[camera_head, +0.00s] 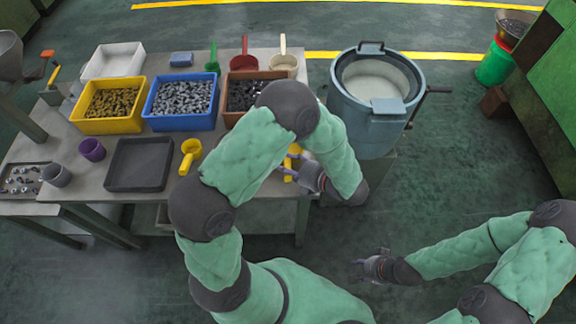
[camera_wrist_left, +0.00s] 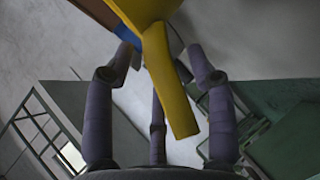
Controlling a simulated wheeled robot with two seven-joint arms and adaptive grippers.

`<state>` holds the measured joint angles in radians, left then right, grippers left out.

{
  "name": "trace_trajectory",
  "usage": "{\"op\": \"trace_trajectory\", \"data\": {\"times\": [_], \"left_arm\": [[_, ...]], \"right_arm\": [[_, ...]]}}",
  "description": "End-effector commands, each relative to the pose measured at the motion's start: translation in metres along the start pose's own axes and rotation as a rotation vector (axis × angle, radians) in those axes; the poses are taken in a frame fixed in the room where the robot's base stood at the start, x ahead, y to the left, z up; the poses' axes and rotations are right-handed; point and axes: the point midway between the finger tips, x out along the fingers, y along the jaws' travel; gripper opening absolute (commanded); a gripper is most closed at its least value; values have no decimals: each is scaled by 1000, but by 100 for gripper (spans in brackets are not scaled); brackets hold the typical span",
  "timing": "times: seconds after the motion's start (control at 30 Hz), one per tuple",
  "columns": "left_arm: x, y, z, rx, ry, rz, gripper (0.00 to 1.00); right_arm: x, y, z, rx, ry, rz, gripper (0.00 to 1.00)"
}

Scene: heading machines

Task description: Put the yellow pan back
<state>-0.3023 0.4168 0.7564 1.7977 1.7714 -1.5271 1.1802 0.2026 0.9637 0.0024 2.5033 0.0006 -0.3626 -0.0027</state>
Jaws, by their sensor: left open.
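A yellow pan (camera_head: 293,151) is at my left gripper (camera_head: 294,170), by the table's right front edge, and is partly hidden by the arm and fingers. In the left wrist view its yellow handle (camera_wrist_left: 172,92) runs between the spread fingers of the left gripper (camera_wrist_left: 160,75), which is open around it. I cannot tell whether any finger touches it. A second yellow scoop (camera_head: 190,152) lies on the table beside the black tray. My right gripper (camera_head: 372,266) is apart from the table, over the floor, with its fingers spread and empty.
On the table (camera_head: 230,205) stand a yellow bin (camera_head: 110,124), a blue bin (camera_head: 182,122) and a brown bin (camera_head: 236,117), with green, red and cream scoops behind. A black tray (camera_head: 138,165) lies in front. A blue-grey drum (camera_head: 375,125) stands right of the table.

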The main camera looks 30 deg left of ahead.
Motion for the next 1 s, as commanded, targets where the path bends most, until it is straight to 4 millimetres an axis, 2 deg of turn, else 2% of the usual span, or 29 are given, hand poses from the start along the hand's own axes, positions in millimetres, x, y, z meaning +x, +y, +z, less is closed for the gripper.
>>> {"op": "trace_trajectory", "data": {"times": [0.17,0.5,0.7,1.0], "left_arm": [[-11,4,0,0,-3,1,56],[-76,5,0,1,-5,1,56],[-107,4,0,1,-2,1,56],[-122,2,0,1,0,0,56]], "right_arm": [[-5,-2,0,0,0,0,40],[-27,-10,1,0,0,0,40],[-34,-12,1,0,0,0,40],[-37,-13,2,0,0,0,40]]}}
